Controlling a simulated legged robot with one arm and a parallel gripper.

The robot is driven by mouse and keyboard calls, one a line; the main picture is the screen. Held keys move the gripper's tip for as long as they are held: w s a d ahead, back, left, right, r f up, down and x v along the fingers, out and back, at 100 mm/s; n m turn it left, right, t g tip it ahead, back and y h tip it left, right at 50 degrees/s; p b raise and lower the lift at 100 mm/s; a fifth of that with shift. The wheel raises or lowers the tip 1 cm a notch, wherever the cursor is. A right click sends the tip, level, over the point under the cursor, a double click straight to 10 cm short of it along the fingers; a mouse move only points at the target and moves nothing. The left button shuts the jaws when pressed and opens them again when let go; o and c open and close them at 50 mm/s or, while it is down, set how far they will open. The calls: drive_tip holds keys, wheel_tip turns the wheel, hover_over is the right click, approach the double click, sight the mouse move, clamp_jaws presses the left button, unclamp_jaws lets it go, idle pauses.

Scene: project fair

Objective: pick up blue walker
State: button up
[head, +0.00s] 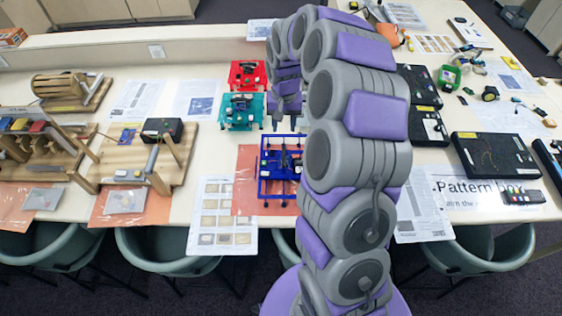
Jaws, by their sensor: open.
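The blue walker (266,183) is an open, boxy blue frame with dark parts in its middle. It stands on the white table, partly over an orange sheet, near the table's front edge. My arm hides its right side in part. My gripper (287,122) is open and points down, just behind and above the blue walker in the picture. Nothing shows between its fingers. I cannot tell its exact height over the table.
A teal walker (228,110) and a red walker (236,74) stand behind the blue one. Wooden devices (130,160) fill the table's left side. Black boxes (490,155) lie at the right. Green chairs (165,250) line the front edge.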

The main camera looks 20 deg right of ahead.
hover_over(284, 155)
drive_tip(key=f, duration=1)
drive_tip(key=shift+s+a+f, duration=0.15)
drive_tip(key=shift+a+f, duration=0.1)
drive_tip(key=shift+f, duration=0.05)
drive_tip(key=shift+w+d+f, duration=0.1)
drive_tip(key=shift+d+f, duration=0.05)
drive_tip(key=shift+f, duration=1.4)
drive_tip(key=shift+w+d+f, duration=0.1)
drive_tip(key=shift+f, duration=1.45)
clamp_jaws()
